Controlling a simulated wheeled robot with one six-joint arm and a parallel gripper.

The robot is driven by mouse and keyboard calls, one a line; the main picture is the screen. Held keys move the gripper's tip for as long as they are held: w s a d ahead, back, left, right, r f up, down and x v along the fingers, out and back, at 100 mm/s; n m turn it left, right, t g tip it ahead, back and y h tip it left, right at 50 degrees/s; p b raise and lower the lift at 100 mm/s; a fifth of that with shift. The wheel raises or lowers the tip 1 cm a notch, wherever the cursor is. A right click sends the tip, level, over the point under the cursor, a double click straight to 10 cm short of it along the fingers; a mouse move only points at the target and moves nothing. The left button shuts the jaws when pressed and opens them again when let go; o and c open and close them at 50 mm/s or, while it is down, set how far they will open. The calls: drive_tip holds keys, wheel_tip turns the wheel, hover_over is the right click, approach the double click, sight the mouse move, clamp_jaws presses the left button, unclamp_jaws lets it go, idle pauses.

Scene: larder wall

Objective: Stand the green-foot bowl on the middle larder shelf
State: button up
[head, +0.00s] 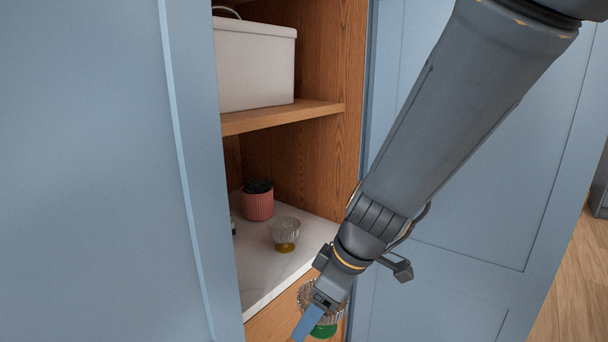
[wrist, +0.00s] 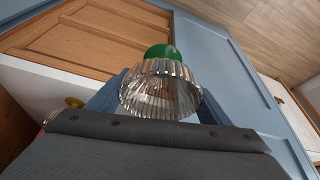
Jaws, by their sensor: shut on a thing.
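The green-foot bowl (wrist: 160,95) is ribbed clear glass with a green foot. My gripper (head: 312,318) is shut on it, with a blue finger on each side in the wrist view. In the head view the bowl (head: 336,306) looks roughly upright, foot down, partly hidden by my gripper. It is in front of the larder, below the edge of the white marble-look shelf (head: 262,292). A wooden shelf (head: 290,117) is above that one. Which shelf is the middle one I cannot tell, as the lower part is cut off.
A glass bowl with a yellow foot (head: 285,232) stands on the marble-look shelf, with a pink plant pot (head: 258,203) behind it. A white lidded box (head: 254,68) fills much of the wooden shelf. A blue door (head: 120,170) borders the opening. The marble-look shelf's front is clear.

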drive_tip(key=w+d+f+m+t+h, duration=0.1)
drive_tip(key=w+d+f+m, duration=0.25)
drive_tip(key=d, duration=0.45)
drive_tip(key=w+d+f+m+t+h, duration=0.1)
drive_tip(key=w+d+f+m+h, duration=0.15)
drive_tip(key=w+d+m, duration=0.4)
drive_tip(key=w+d+f+m+h, duration=0.1)
drive_tip(key=w+d+f+m, duration=0.15)
drive_tip(key=d, duration=0.75)
drive_tip(key=a, duration=0.6)
drive_tip(key=shift+s+a+f, duration=0.2)
drive_tip(key=shift+a+f, duration=0.1)
drive_tip(key=shift+f, duration=0.1)
